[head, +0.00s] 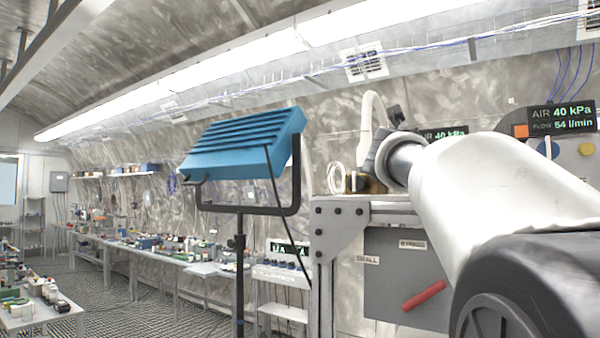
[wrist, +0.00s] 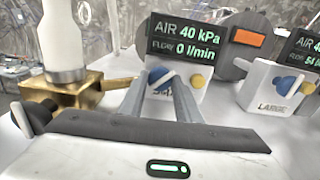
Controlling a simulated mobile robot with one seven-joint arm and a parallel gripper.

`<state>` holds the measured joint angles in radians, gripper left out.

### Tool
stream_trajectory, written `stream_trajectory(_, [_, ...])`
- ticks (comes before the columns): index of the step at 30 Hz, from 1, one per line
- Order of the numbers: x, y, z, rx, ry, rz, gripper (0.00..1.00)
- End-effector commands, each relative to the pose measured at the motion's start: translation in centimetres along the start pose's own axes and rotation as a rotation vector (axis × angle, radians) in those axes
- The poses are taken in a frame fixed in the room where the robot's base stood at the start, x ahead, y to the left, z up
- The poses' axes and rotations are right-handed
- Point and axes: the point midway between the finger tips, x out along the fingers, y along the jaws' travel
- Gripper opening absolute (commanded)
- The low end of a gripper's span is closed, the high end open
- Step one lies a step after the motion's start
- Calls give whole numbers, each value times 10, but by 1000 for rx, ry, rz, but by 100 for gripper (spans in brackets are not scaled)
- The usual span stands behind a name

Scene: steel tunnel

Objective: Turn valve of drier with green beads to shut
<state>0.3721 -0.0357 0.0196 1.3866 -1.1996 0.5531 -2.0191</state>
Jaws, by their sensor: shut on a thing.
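In the wrist view, my gripper (wrist: 163,86) has its two grey fingers closed in on a blue knob (wrist: 159,75) on the front of a pale unit. A yellow knob (wrist: 197,80) is just right of it. The black display (wrist: 187,40) above reads AIR 40 kPa and FLOW 0 l/min. The label below the knob is mostly hidden by the fingers. No green beads show in either view, so I cannot tell what this unit's drier holds. In the head view, my arm hides most of this area.
A brass block (wrist: 62,95) with a white column (wrist: 63,38) stands left of my fingers. A unit labelled LARGE (wrist: 272,92) stands right. In the head view, a blue lamp (head: 245,145) on a stand is left of my arm, and a red handle (head: 424,296) is below.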

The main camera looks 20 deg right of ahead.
Motion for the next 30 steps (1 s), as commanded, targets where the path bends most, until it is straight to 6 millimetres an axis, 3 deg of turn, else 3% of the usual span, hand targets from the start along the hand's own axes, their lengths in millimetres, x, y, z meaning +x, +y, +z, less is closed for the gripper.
stream_trajectory(18, [0, 0, -1, 392, 0, 0, 8])
stream_trajectory(30, [0, 0, 0, 472, -1, 0, 8])
